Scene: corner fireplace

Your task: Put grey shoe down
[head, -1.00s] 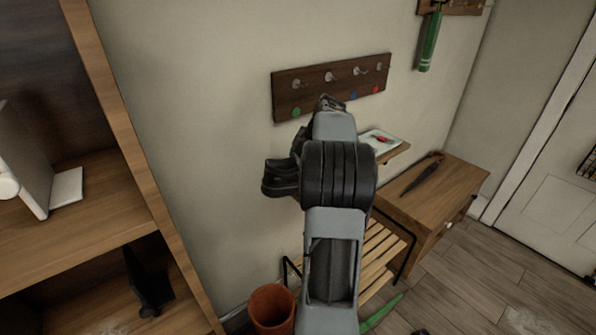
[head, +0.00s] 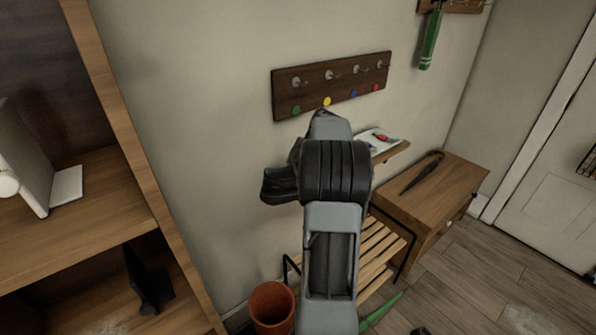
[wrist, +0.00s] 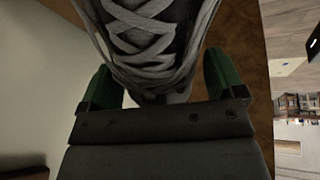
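The grey shoe (wrist: 150,40), with pale criss-crossed laces, fills the upper middle of the wrist view. My gripper (wrist: 155,70) has its green fingers on either side of the shoe, seemingly touching its sides. A brown wooden surface (wrist: 240,40) shows behind the shoe; I cannot tell whether the shoe touches it. In the head view my own arm hides the gripper and the shoe.
A hook board (head: 335,85) is on the wall, with a small shelf (head: 392,152) at its lower right. Below are a slatted bench (head: 375,250), a wooden cabinet (head: 450,185) and a terracotta pot (head: 271,305). A tall shelf unit (head: 120,150) stands at left.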

